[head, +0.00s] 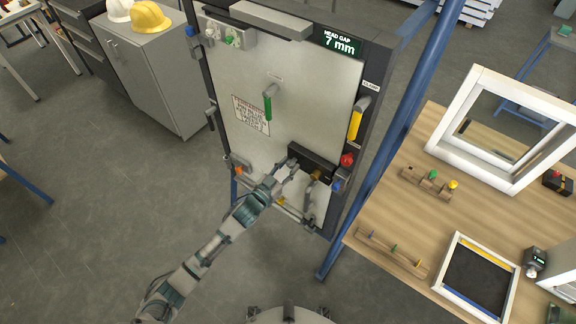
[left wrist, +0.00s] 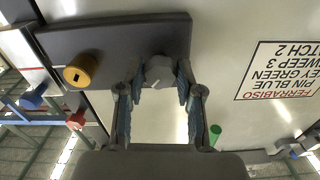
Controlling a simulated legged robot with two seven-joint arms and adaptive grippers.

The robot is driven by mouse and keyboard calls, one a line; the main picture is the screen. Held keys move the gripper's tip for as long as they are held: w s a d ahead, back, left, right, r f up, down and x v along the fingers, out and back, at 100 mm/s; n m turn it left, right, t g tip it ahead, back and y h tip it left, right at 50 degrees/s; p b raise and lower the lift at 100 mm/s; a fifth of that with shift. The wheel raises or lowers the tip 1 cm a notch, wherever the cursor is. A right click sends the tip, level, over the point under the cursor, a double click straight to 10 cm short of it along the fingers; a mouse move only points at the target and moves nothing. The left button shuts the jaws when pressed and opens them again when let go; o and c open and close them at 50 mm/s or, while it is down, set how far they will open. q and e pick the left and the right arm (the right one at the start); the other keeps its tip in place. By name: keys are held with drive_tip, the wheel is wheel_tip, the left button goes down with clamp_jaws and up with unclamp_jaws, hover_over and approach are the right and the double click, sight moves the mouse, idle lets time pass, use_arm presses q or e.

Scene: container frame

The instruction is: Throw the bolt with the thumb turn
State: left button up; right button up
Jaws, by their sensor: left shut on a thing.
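A dark lock case (head: 318,160) sits low on the right side of the pale upright door panel (head: 290,95). In the left wrist view the same case (left wrist: 112,42) carries a round grey thumb turn (left wrist: 159,70) and, to its left, a brass cylinder (left wrist: 83,73). My left gripper (head: 291,170) reaches the case from below left. In the left wrist view its two fingers (left wrist: 160,88) stand on either side of the thumb turn and are shut on it. The fingers partly hide the turn in the head view. The bolt itself cannot be made out. My right gripper is not in view.
The panel carries a green handle (head: 268,104), a yellow clamp handle (head: 356,120), a red knob (head: 347,159) and a display (head: 341,46) reading "HEAD GAP 7 mm". A blue post (head: 385,150) and a wooden workbench (head: 390,215) stand right. Open floor lies left.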

use_arm(q)
drive_tip(key=m+p, duration=0.2)
drive_tip(key=m, duration=0.2)
drive_tip(key=shift+m, duration=0.3)
drive_tip(key=m+p, duration=0.1)
drive_tip(key=m, duration=0.4)
drive_tip(key=shift+f, duration=0.1)
drive_tip(key=shift+m, duration=0.3)
drive_tip(key=shift+s, duration=0.1)
drive_tip(key=o, duration=1.2)
drive_tip(key=shift+c, duration=0.2)
drive_tip(key=v, duration=1.2)
drive_tip(key=shift+d, duration=0.1)
